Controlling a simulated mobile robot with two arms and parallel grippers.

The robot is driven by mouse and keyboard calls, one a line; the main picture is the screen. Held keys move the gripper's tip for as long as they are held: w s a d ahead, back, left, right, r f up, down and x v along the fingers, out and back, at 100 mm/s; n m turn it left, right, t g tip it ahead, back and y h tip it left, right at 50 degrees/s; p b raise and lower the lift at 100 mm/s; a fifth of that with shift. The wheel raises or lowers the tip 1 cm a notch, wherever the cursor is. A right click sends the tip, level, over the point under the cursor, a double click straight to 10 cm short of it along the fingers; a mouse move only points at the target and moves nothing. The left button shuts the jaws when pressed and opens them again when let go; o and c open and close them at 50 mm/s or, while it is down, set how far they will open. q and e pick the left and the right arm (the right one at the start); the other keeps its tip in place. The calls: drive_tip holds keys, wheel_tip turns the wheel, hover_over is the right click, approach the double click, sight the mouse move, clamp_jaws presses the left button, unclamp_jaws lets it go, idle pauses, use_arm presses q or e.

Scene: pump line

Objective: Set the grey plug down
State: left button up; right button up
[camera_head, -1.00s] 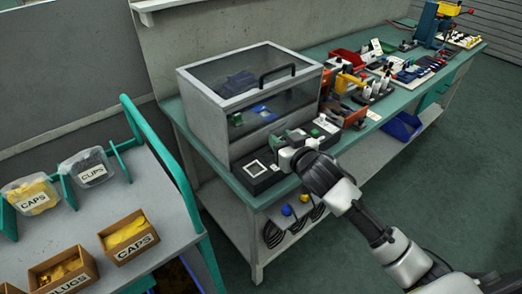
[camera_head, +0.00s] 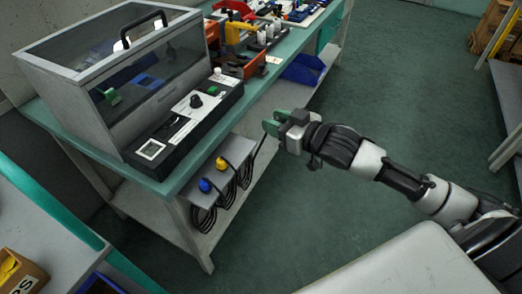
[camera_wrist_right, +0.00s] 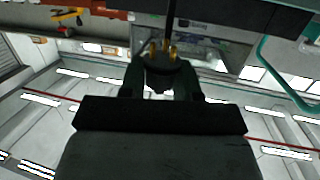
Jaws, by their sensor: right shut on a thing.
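My right gripper (camera_head: 275,122) is shut on the grey plug, out in front of the bench edge and clear of it. In the right wrist view the plug (camera_wrist_right: 163,55) sits between the two fingers, with gold pins showing. In the head view the plug is mostly hidden by the fingers. A thin dark cable (camera_head: 259,146) runs from near the fingertips down toward a small grey shelf (camera_head: 204,221) under the bench front. A blue plug (camera_head: 205,186) and a yellow plug (camera_head: 221,163) are at that shelf, with black cables looping below. My left gripper is out of view.
A test box (camera_head: 115,75) with a clear lid and a black control panel (camera_head: 158,152) stands on the green bench. Red and orange bins (camera_head: 240,64) are further along. A blue bin (camera_head: 303,69) is at the lower shelf. Open floor lies right of the bench.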

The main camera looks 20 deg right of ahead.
drive_tip(key=shift+w+a+f, duration=0.2)
drive_tip(key=shift+w+f, duration=0.05)
drive_tip(key=shift+f, duration=0.15)
drive_tip(key=b, duration=0.1)
hover_over(237, 151)
wheel_tip(237, 151, down, 6)
drive_tip(key=shift+f, duration=0.1)
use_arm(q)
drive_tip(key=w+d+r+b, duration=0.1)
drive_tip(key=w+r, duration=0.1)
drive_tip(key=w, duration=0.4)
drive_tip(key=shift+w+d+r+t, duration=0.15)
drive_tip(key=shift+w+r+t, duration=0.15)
use_arm(e)
drive_tip(key=shift+f, duration=2)
drive_tip(key=shift+f, duration=0.2)
drive_tip(key=o, duration=1)
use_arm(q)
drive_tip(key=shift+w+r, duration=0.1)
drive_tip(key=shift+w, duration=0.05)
use_arm(e)
drive_tip(key=shift+r, duration=0.1)
